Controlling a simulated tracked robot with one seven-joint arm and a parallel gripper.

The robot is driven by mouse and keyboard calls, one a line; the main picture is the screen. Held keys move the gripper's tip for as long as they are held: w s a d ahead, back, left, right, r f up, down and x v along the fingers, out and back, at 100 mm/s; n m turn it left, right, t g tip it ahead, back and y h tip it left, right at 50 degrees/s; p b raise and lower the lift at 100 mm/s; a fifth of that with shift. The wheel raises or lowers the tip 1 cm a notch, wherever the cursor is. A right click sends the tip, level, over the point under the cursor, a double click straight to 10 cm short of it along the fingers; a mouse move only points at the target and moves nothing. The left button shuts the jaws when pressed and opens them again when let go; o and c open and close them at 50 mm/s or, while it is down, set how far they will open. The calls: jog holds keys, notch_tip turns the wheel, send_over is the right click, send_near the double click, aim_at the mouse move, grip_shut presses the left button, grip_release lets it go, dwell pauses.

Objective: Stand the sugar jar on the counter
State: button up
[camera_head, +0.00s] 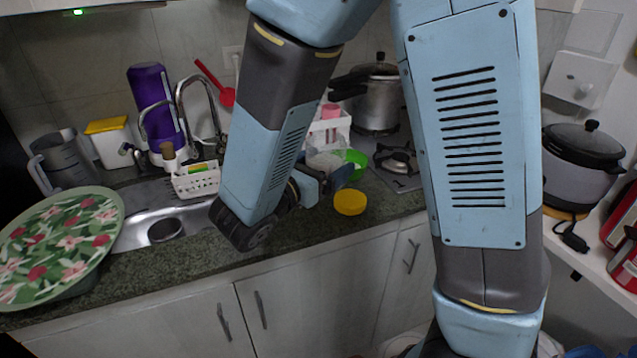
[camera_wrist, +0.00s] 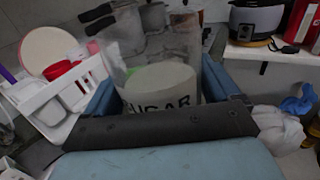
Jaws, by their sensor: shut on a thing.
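The sugar jar (camera_wrist: 160,84) is clear, with a pale lower part and dark lettering, partly hidden, that reads "UGAR". In the wrist view it stands between the two blue fingers of my gripper (camera_wrist: 160,92), which is shut on it. My dark palm hides its near lower edge. In the head view my gripper (camera_head: 335,182) is above the counter (camera_head: 290,232), left of the stove, and the jar is hard to make out there. A yellow round thing (camera_head: 350,202) shows just below the fingers; I cannot tell whether it is part of the jar.
A green bowl (camera_head: 355,163) and a white rack (camera_head: 330,130) are behind my gripper. The stove burner (camera_head: 397,161) with a pressure cooker (camera_head: 376,100) is to the right. The sink (camera_head: 165,229) and a floral tray (camera_head: 60,245) are left. Counter along the front edge looks clear.

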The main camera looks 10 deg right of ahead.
jog(key=w+f, duration=0.2)
jog(key=w, duration=0.2)
jog(key=w+a+f, duration=0.1)
jog(key=w+f, duration=0.2)
jog(key=w, duration=0.1)
jog(key=w+a+f, duration=0.1)
jog(key=w+f, duration=0.2)
jog(key=shift+w+a+f, duration=0.1)
jog(key=shift+w+a, duration=0.05)
jog(key=shift+w, duration=0.25)
jog(key=shift+w+a+f, duration=0.1)
jog(key=shift+w+f, duration=0.65)
jog(key=shift+f, duration=1.55)
jog(key=o, duration=1.3)
